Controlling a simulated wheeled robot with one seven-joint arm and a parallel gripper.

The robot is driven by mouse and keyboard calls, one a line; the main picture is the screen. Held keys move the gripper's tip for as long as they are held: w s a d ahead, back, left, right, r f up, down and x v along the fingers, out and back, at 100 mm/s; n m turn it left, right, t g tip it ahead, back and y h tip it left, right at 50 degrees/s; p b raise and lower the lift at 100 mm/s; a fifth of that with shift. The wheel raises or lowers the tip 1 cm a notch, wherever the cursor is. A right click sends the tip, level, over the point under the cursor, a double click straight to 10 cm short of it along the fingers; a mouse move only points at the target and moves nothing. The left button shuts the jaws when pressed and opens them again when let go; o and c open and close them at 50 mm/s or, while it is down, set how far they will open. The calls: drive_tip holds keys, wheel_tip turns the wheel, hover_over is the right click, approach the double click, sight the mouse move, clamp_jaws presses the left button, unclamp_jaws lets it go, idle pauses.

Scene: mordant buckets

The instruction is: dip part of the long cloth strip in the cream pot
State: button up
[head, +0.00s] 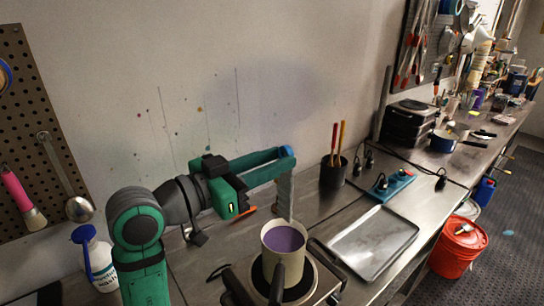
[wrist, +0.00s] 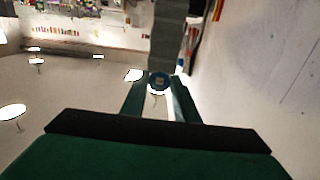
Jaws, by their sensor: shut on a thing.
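The cream pot (head: 268,264) stands on a hot plate in the head view, with purple liquid (head: 284,239) inside and a dark handle toward me. My gripper (head: 287,157) is above and behind the pot, shut on the upper end of the long grey-blue cloth strip (head: 285,195). The strip hangs down, its lower end at the pot's back rim in the picture. I cannot tell whether it is behind or just above the rim. In the wrist view, a round blue piece (wrist: 159,81) sits between my fingertips and the grey strip (wrist: 168,35) extends beyond it.
The hot plate (head: 316,288) surrounds the pot's base. A metal tray (head: 375,243) lies to its right. A dark cup with brushes (head: 333,172) and a blue power strip (head: 391,184) stand behind. A white bottle (head: 97,258) is at left; a red bucket (head: 458,246) is on the floor.

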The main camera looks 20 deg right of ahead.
sight(283, 211)
drive_tip(key=shift+f, duration=7.4)
drive_tip(key=shift+w+d, duration=0.2)
drive_tip(key=shift+w, duration=0.1)
drive_tip(key=shift+s+a, duration=0.35)
drive_tip(key=shift+s, duration=0.4)
drive_tip(key=shift+w, duration=0.15)
drive_tip(key=shift+w+d, duration=0.35)
drive_tip(key=shift+w, duration=0.25)
drive_tip(key=shift+s+a, duration=0.35)
drive_tip(key=shift+s, duration=0.4)
